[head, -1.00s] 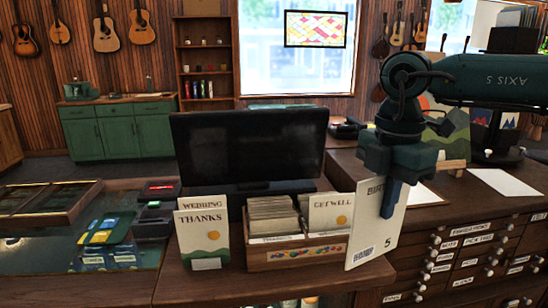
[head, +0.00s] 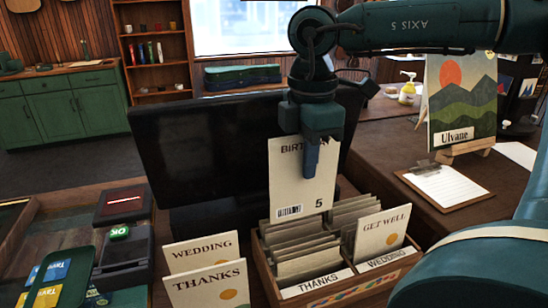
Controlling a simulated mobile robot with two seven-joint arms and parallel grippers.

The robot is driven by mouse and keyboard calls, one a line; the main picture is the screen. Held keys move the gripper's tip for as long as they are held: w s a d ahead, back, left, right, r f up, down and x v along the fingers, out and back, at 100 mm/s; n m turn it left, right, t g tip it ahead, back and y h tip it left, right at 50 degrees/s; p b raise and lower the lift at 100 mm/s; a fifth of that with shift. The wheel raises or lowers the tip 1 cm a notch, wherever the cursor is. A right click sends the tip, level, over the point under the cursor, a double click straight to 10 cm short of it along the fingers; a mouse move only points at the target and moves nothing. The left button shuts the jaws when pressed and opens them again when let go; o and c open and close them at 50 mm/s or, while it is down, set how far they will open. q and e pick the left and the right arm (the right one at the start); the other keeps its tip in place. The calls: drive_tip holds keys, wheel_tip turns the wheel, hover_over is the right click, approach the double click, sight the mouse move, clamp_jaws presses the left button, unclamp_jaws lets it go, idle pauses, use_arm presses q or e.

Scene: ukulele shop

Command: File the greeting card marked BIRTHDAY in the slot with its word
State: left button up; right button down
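My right gripper (head: 311,158) is shut on a white card (head: 285,182) and holds it upright by its upper part. The card shows "BIRT", a 5 and a barcode; a finger covers the rest of the word. The card is above and in front of the back of a wooden card box (head: 352,296), which has several upright dividers (head: 300,246). A GET WELL card (head: 381,234) stands at the box's right. My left gripper is not in view.
A WEDDING card (head: 200,254) and a THANKS card (head: 208,288) stand left of the box. A dark monitor (head: 200,150) is behind it. A clipboard (head: 443,186) and an Ulvane picture (head: 461,100) are at right. A card reader (head: 124,203) is at left.

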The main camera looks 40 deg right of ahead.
sight(304, 213)
wheel_tip(304, 213, down, 3)
drive_tip(key=shift+r, duration=0.1)
drive_tip(key=shift+s+f+b, duration=0.15)
drive_tip(key=shift+f+b, duration=0.25)
drive_tip(key=shift+f, duration=0.2)
drive_tip(key=shift+f+b, duration=0.45)
drive_tip(key=shift+f, duration=0.4)
drive_tip(key=shift+f+b, duration=0.65)
drive_tip(key=shift+f, duration=0.1)
wheel_tip(304, 213, down, 2)
drive_tip(key=b, duration=0.2)
drive_tip(key=shift+f+b, duration=0.1)
drive_tip(key=shift+b, duration=0.2)
drive_tip(key=shift+f+b, duration=0.9)
drive_tip(key=shift+b, duration=0.1)
drive_tip(key=shift+f+b, duration=0.6)
drive_tip(key=shift+b, duration=0.05)
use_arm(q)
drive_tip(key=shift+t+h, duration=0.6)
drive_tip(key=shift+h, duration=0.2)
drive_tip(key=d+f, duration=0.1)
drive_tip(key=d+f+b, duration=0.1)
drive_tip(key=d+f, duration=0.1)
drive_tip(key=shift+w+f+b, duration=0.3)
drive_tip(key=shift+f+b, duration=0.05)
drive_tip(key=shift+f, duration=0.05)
use_arm(e)
drive_tip(key=shift+f, duration=0.75)
